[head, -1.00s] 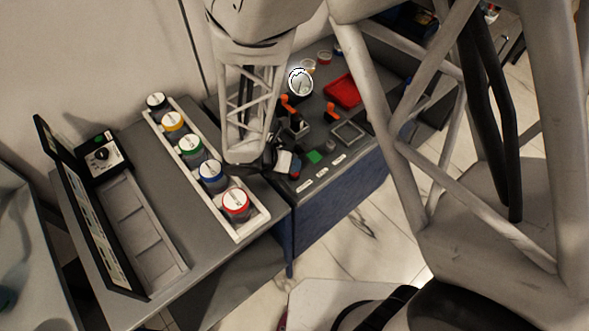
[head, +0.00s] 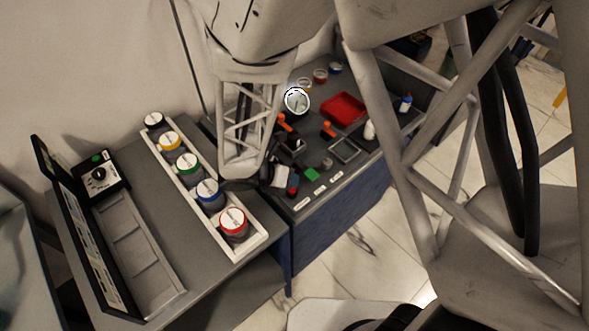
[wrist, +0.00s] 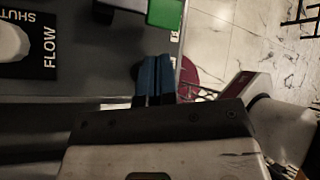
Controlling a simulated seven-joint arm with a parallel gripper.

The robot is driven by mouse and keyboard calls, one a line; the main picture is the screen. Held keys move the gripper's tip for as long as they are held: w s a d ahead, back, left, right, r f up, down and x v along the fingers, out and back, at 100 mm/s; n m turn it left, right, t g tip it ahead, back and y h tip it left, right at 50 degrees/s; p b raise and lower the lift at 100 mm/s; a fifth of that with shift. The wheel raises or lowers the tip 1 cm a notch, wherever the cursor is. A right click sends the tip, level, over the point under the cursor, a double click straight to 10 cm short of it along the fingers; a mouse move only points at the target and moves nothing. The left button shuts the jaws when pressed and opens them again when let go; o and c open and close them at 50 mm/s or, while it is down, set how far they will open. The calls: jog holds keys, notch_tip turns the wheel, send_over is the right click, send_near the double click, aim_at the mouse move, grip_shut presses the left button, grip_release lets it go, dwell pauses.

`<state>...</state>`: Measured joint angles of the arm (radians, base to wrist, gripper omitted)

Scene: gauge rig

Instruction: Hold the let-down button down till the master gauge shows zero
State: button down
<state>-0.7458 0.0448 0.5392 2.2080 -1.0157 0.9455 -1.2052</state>
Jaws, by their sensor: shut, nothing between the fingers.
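My gripper (wrist: 153,62) is shut and empty, its two blue fingers side by side over the dark panel near its front edge in the wrist view.
A green square (head: 311,174) lies right of my gripper; it also shows in the wrist view (wrist: 165,14). A SHUT/FLOW plate (wrist: 30,45) with a white knob is nearby. A red tray (head: 343,109) lies farther back. A white rack (head: 247,247) of several coloured-rim gauges stands left.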

jog(key=shift+r, duration=0.3)
jog(key=shift+w+a+r, duration=0.1)
jog(key=shift+r, duration=2.4)
jog(key=shift+d+r+m, duration=0.2)
jog(key=shift+d+m, duration=0.15)
jog(key=shift+m, duration=0.05)
jog(key=s+d+r+m+g+y, duration=0.3)
jog(key=d+r+m+g, duration=0.1)
jog(key=d+r+m, duration=1.1)
jog(key=s+d+r+m+t+y, duration=0.1)
jog(key=s+d+r+m+y, duration=0.1)
jog(key=s+r+m, duration=0.3)
jog(key=s+d+r+m+t+y, duration=0.1)
jog(key=s+d+r+m+y, duration=0.2)
jog(key=m, duration=0.8)
notch_tip(320, 180, up, 3)
jog(key=s+d, duration=0.2)
jog(key=shift+d+f+m, duration=0.15)
jog(key=shift+d+m, duration=0.15)
jog(key=shift+m, duration=0.1)
